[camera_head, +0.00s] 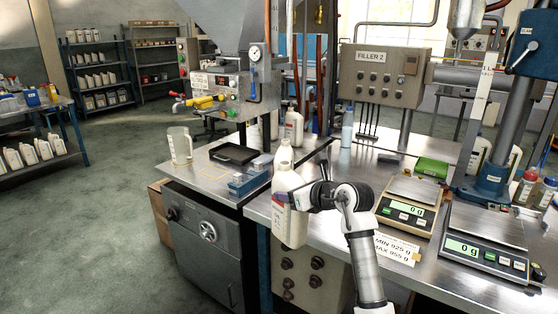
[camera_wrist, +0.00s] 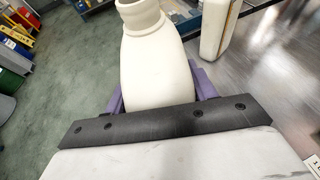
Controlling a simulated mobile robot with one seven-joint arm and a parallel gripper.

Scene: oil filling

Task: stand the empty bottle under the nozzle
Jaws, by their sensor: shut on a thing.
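A white bottle (camera_head: 289,205) with a label and an open neck is held near the front edge of the steel benches. My gripper (camera_head: 304,197) is shut on it from the right. In the wrist view the bottle (camera_wrist: 155,65) sits between the purple fingers of my gripper (camera_wrist: 160,92), neck pointing up the picture. It looks roughly upright and stands out past the bench edge; its base shows no support. A silver cone-shaped outlet (camera_head: 466,18) hangs at the upper right, apart from the bottle; I cannot tell whether it is the nozzle. Whether the bottle is empty does not show.
Two scales (camera_head: 405,208) (camera_head: 483,247) stand on the right bench, with a control box (camera_head: 385,75) behind. The left bench bears a clear jug (camera_head: 180,146), a black tray (camera_head: 234,153) and a blue box (camera_head: 248,183). Another white bottle (camera_head: 294,127) stands behind the held one.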

